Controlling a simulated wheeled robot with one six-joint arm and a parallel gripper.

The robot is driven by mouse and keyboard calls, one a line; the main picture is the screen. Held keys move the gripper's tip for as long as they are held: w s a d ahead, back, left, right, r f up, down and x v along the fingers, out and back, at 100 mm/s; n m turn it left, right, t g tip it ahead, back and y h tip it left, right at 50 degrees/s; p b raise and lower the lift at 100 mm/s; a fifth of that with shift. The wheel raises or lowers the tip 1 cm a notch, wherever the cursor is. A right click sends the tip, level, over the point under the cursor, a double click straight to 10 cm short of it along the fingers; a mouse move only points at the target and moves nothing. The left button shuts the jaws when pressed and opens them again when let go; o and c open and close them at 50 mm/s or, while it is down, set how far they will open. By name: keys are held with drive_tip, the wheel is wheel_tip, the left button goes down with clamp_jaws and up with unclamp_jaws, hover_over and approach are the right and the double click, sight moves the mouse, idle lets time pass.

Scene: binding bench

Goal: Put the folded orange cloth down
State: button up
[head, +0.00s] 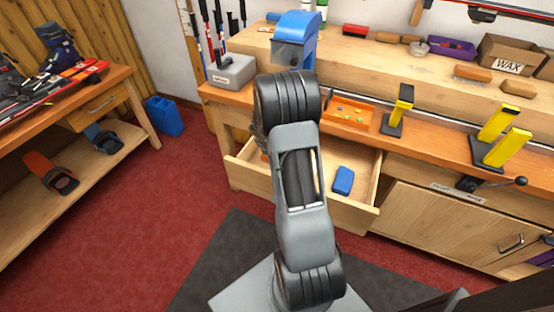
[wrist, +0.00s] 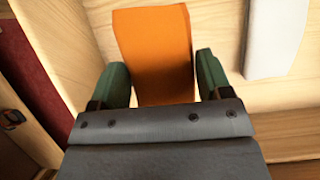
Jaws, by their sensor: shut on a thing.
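The folded orange cloth (wrist: 152,40) is between the two green fingers of my gripper (wrist: 161,76) in the wrist view, and the gripper is shut on it. Pale wood lies below the cloth; whether the cloth touches it I cannot tell. In the head view my arm hides most of the gripper, and a small orange patch of the cloth (head: 264,156) shows beside it. This patch is over the left part of the open drawer (head: 345,212).
A blue case (head: 343,180) lies in the drawer's right part. A pale block (wrist: 276,38) shows to the right in the wrist view. An orange tray (head: 350,115) with small pieces, a grey box (head: 231,70) and yellow-topped clamps (head: 500,135) stand on the bench.

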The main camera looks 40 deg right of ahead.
wheel_tip(320, 180, down, 5)
drive_tip(key=shift+b, duration=1.05)
drive_tip(key=shift+f, duration=0.15)
drive_tip(key=o, duration=0.9)
